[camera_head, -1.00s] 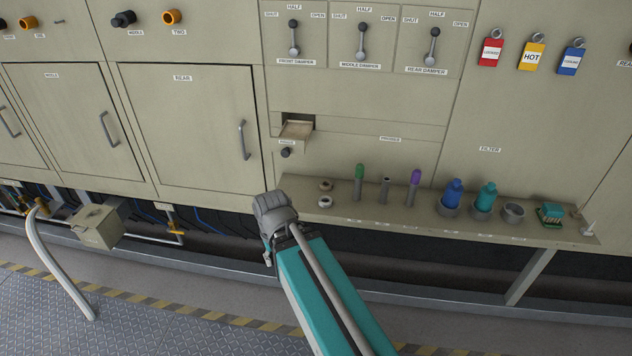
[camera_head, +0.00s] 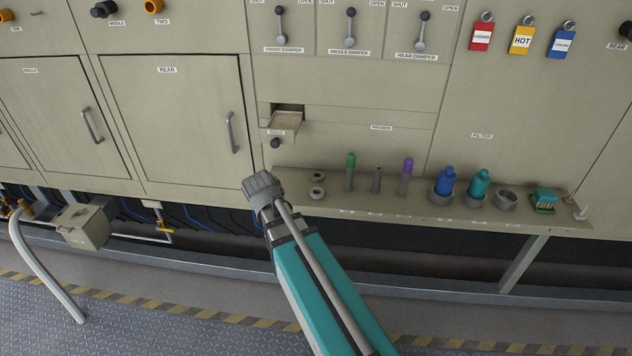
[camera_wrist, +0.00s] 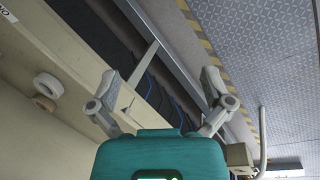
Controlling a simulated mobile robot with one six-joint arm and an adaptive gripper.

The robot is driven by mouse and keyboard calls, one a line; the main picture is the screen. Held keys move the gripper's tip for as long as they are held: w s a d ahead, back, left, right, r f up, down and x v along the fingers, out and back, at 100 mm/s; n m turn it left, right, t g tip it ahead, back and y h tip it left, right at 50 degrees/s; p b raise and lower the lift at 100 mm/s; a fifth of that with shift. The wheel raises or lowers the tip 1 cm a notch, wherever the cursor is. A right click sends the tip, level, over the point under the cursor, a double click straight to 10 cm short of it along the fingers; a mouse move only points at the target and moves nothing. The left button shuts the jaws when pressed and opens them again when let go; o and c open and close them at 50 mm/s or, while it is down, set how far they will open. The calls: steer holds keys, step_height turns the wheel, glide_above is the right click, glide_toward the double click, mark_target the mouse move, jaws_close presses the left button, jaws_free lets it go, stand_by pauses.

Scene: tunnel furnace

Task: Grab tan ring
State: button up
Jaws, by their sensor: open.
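The tan ring (camera_head: 317,177) lies on the left end of the shelf, close to the panel wall, just behind a paler whitish ring (camera_head: 317,193). In the wrist view the tan ring (camera_wrist: 43,103) is at the left, below the whitish ring (camera_wrist: 47,85). My gripper (camera_wrist: 160,80) is open, its two fingers wide apart with nothing between them. Both rings lie outside the fingers, to the left.
The shelf (camera_head: 400,212) also holds several tubes, a blue bottle (camera_head: 444,182), a teal bottle (camera_head: 478,184) and a small green box (camera_head: 544,200). A small open drawer (camera_head: 284,123) juts out above the rings. The rear door handle (camera_head: 231,132) is above my wrist.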

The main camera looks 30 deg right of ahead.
steer(key=w+d+f+n+h+b, duration=0.2)
steer(key=w+d+n+h+b, duration=0.3)
steer(key=w, duration=0.5)
steer(key=n+h+b, duration=0.3)
steer(key=n+h, duration=0.2)
steer(key=n, duration=0.3)
glide_toward(313, 176)
steer(key=shift+s+d+f, duration=0.45)
steer(key=shift+d+f, duration=0.1)
steer(key=shift+f, duration=0.2)
steer(key=shift+w+d+r+n+h, duration=0.2)
steer(key=shift+w+r+n+h, duration=0.1)
steer(key=shift+w+r+n, duration=0.1)
steer(key=shift+b+x, duration=0.65)
steer(key=shift+x, duration=0.5)
steer(key=shift+f, duration=0.1)
steer(key=b+x, duration=0.1)
steer(key=x, duration=0.1)
steer(key=b+x, duration=0.1)
steer(key=x, duration=0.1)
steer(key=shift+w+a+f, duration=0.1)
steer(key=shift+f, duration=0.15)
steer(key=shift+d+f, duration=0.1)
steer(key=shift+d, duration=0.45)
